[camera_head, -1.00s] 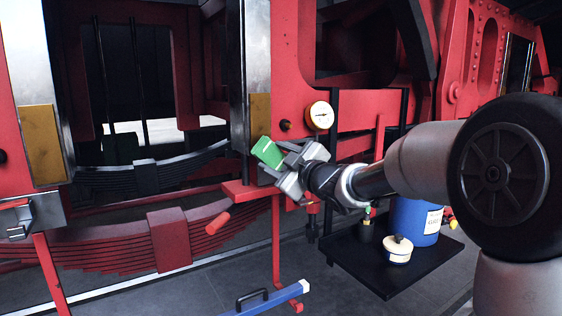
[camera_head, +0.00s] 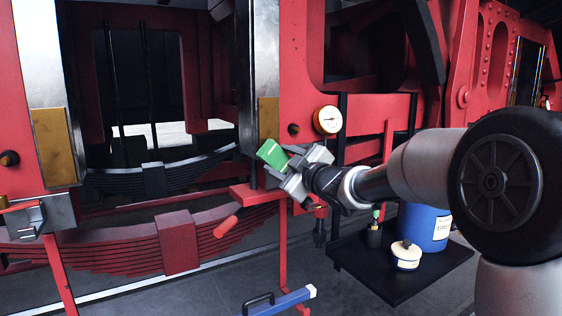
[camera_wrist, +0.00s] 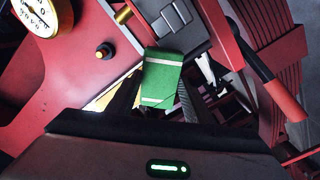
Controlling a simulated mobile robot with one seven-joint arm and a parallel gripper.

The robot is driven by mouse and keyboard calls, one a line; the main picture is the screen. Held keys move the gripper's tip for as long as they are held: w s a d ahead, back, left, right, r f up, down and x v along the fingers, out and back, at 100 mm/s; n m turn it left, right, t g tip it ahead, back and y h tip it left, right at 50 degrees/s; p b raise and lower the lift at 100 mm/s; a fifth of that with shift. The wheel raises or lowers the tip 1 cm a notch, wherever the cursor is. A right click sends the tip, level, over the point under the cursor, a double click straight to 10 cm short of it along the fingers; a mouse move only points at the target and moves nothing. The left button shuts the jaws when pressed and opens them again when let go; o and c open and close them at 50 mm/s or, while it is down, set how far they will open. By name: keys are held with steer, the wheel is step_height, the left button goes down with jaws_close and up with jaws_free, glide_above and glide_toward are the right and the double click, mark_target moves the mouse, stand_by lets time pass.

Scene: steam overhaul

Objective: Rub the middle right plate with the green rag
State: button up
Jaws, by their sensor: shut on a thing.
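My gripper (camera_head: 283,163) is shut on the green rag (camera_head: 272,153), a folded green cloth with pale stripes. The rag also shows in the wrist view (camera_wrist: 161,78), sticking out ahead of the jaws. A second brass plate (camera_head: 53,147) is on the frame at the far left, away from my gripper.
A round gauge (camera_head: 327,120) and a dark knob (camera_head: 293,129) are on the frame by my gripper. A red ledge (camera_head: 255,194) lies below. A black tray (camera_head: 390,287) holds a blue container (camera_head: 425,228) and a white pot (camera_head: 405,256). Leaf springs (camera_head: 180,243) are at left.

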mark_target(277, 144)
steer(key=shift+x, duration=0.9)
step_height(277, 144, up, 4)
steer(key=p, duration=0.3)
steer(key=shift+s, duration=0.1)
step_height(277, 144, down, 4)
steer(key=b, duration=0.3)
steer(key=shift+f, duration=0.1)
steer(key=shift+a, duration=0.1)
stand_by(0.4)
steer(key=shift+b+v, duration=0.3)
steer(key=shift+v, duration=2.5)
